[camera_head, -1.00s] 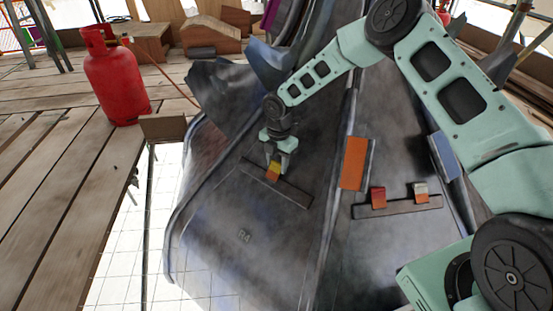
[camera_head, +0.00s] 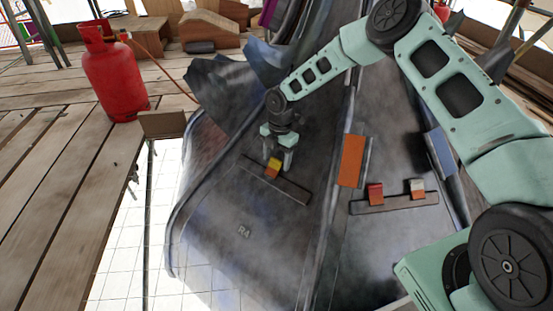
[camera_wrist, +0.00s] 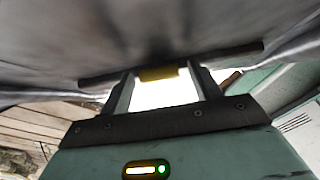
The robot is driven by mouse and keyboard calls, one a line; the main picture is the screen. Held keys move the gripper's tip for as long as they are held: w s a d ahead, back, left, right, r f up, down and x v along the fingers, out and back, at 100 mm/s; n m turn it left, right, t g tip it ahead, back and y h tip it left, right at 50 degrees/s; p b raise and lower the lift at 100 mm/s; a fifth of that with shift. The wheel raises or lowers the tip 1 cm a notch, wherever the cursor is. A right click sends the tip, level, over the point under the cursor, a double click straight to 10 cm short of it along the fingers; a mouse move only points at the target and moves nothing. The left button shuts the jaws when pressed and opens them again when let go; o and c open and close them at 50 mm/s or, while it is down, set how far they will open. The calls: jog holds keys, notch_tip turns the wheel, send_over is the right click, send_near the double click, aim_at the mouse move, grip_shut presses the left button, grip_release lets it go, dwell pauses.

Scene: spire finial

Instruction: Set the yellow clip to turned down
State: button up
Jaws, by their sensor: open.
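The yellow clip (camera_head: 275,163) sits on a dark bar (camera_head: 290,188) fixed to the left grey metal panel. Its upper part is yellow and its lower part is orange. My gripper (camera_head: 278,160) is open, pointing down at the clip, with a finger on each side of it. In the wrist view the yellow clip (camera_wrist: 158,73) shows between the tips of my gripper (camera_wrist: 160,78), near the bar (camera_wrist: 100,80). I cannot tell whether the fingers touch the clip.
On the right panel, a red clip (camera_head: 375,194) and a white-topped clip (camera_head: 417,189) sit on another bar (camera_head: 395,204). A red gas cylinder (camera_head: 114,75) stands on the planks at left.

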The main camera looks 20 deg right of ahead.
aim_at(275, 165)
notch_tip(275, 165, up, 17)
jog(key=w+d+p, duration=0.1)
jog(key=p, duration=0.4)
jog(key=shift+d+f+p, duration=0.2)
jog(key=shift+d+p, duration=0.15)
jog(key=shift+w, duration=0.1)
jog(key=shift+t+h, duration=0.4)
jog(key=shift+h, duration=0.2)
jog(key=f, duration=0.6)
jog(key=s+a+f+b, duration=0.1)
jog(key=f, duration=0.4)
jog(key=a+f+b, duration=0.1)
jog(key=f, duration=0.5)
jog(key=shift+s+a+f, duration=0.2)
jog(key=shift+s+f, duration=0.1)
